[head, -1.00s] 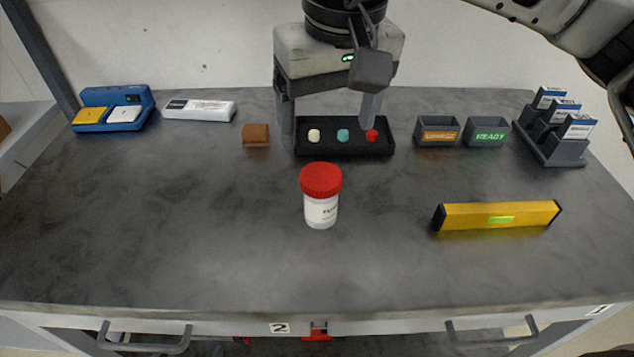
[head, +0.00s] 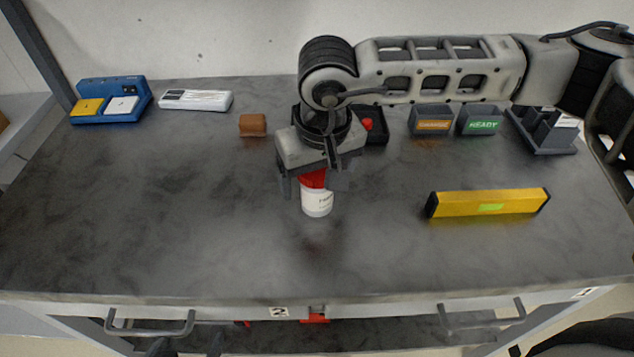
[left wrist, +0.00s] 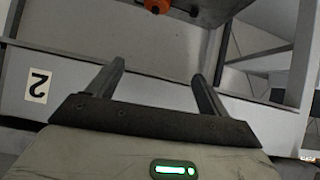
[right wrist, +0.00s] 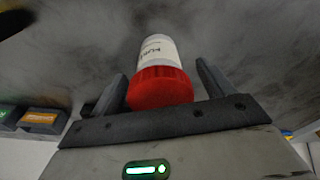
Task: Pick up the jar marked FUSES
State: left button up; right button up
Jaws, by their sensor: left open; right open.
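A white jar (head: 318,202) with a red screw lid stands upright on the grey cart top, near the middle. Its label lettering is too small to read fully now. It also shows in the right wrist view (right wrist: 160,52). My right gripper (head: 314,182) is over the jar from behind and above. Its open fingers stand on either side of the red lid (right wrist: 160,88), not closed on it. My left gripper (head: 185,346) is low at the bottom edge, by the cart front. The left wrist view shows its fingers (left wrist: 158,72) open and empty.
A yellow level (head: 488,203) lies to the right. A brown block (head: 252,125), a white box (head: 196,100) and a blue two-pad holder (head: 110,101) stand left and behind. Two labelled bins (head: 431,120) and a dark rack (head: 541,131) are behind right. The front is clear.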

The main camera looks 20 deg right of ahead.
jog(key=shift+w+f, duration=0.1)
jog(key=shift+f, duration=0.6)
jog(key=c, duration=1.1)
jog(key=shift+c, duration=0.4)
jog(key=shift+r, duration=0.2)
